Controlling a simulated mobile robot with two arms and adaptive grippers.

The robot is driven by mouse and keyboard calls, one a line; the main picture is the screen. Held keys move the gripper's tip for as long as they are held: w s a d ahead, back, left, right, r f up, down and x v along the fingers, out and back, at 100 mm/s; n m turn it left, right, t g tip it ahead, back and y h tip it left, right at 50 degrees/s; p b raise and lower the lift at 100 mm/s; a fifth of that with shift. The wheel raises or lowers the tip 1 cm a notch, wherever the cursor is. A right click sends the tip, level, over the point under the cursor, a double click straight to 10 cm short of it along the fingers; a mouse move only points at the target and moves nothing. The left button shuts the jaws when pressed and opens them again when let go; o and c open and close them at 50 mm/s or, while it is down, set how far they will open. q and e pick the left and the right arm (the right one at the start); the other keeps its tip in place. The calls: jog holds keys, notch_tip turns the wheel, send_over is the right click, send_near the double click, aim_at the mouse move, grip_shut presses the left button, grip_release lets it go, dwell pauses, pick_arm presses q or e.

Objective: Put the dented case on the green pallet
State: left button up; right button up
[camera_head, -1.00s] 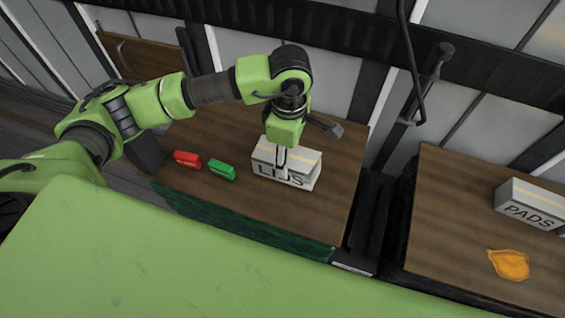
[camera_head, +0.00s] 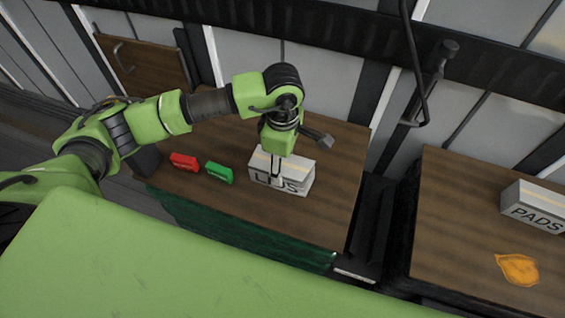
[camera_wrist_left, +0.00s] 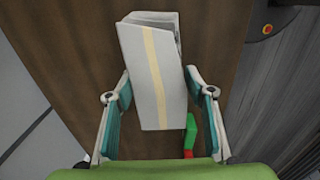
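The pale LIDS case (camera_head: 300,180) with a yellow stripe sits on the left wooden top (camera_head: 325,215); its right end looks uneven. It also shows in the left wrist view (camera_wrist_left: 155,70). My left gripper (camera_head: 276,180) reaches down over it, one finger in front of the label. In the left wrist view the gripper (camera_wrist_left: 158,72) has its fingertips close against both long sides; whether they press is unclear. A dark green band (camera_head: 240,235) runs along the front of this top; I cannot tell whether it is the green pallet. My right gripper is out of view.
A red block (camera_head: 183,161) and a green block (camera_head: 219,173) lie left of the case. A PADS case (camera_head: 535,207) and an orange patch (camera_head: 517,268) are on the right wooden top (camera_head: 450,220). A dark gap (camera_head: 375,225) separates the tops. A hooked bar (camera_head: 420,90) hangs behind.

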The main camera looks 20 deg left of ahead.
pick_arm(q)
jog(key=shift+o, duration=1.3)
jog(key=shift+r, duration=0.1)
jog(key=shift+r, duration=0.25)
notch_tip(320, 180, up, 12)
jog(key=b, duration=0.1)
jog(key=shift+f, duration=0.15)
jog(key=shift+d, duration=0.1)
